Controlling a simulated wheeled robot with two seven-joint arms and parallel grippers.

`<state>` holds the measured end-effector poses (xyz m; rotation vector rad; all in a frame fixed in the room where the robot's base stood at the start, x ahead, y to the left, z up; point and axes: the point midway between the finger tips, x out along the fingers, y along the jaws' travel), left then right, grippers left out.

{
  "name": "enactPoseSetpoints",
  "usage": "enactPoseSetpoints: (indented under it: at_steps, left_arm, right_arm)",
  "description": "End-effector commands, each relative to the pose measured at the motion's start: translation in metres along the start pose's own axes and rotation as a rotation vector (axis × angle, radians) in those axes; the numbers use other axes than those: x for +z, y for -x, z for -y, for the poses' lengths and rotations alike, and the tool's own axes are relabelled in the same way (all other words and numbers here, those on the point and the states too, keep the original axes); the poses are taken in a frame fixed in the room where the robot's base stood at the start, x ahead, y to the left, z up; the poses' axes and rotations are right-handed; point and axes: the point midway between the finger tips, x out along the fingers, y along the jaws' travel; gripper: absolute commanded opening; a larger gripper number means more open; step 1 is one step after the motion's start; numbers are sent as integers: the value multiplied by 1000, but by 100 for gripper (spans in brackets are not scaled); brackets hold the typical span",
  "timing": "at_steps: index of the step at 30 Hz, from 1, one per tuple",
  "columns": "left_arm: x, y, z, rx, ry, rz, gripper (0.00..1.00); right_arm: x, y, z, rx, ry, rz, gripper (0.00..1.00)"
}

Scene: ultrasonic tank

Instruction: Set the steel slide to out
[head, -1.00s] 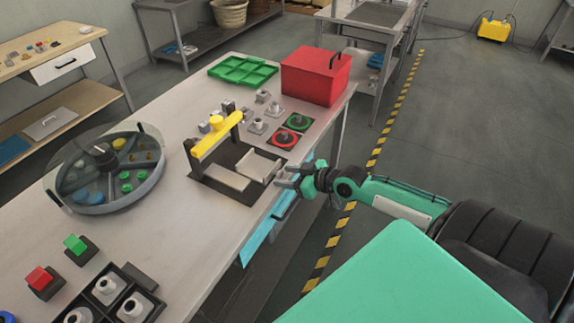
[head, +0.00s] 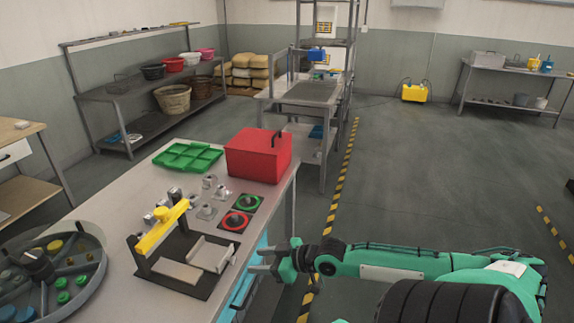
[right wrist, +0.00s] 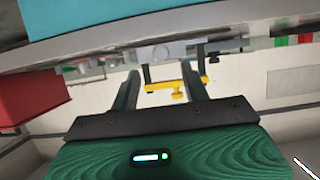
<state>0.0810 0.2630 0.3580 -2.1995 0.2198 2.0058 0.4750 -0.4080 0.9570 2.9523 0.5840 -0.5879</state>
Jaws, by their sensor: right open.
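The steel slide (head: 211,254) is a pale tray-like plate with a dark handle at its right end. It sits on the black base of a fixture at the table's right edge, beside a flat pale plate (head: 180,272) and a yellow bar (head: 160,230). My right gripper (head: 254,261) is open and empty, just right of the slide's handle and apart from it. In the right wrist view, its two fingers (right wrist: 160,75) are spread, with the yellow part (right wrist: 165,92) showing beyond them. My left gripper is not in view.
A red box (head: 258,158) and a green tray (head: 188,157) stand at the table's far end. Red and green round pads and several small metal parts lie behind the fixture. The floor to the right is open.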

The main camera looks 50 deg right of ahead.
Motion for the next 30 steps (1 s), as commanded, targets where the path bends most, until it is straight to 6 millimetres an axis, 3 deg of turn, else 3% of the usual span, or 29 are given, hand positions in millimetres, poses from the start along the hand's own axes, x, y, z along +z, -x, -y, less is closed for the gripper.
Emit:
enactPoseSetpoints:
  at_steps: [12,30]
  left_arm:
    - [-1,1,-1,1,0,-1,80]
    - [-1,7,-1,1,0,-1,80]
  right_arm:
    - [1,34,0,0,0,4,46]
    - [1,70,0,-1,0,3,46]
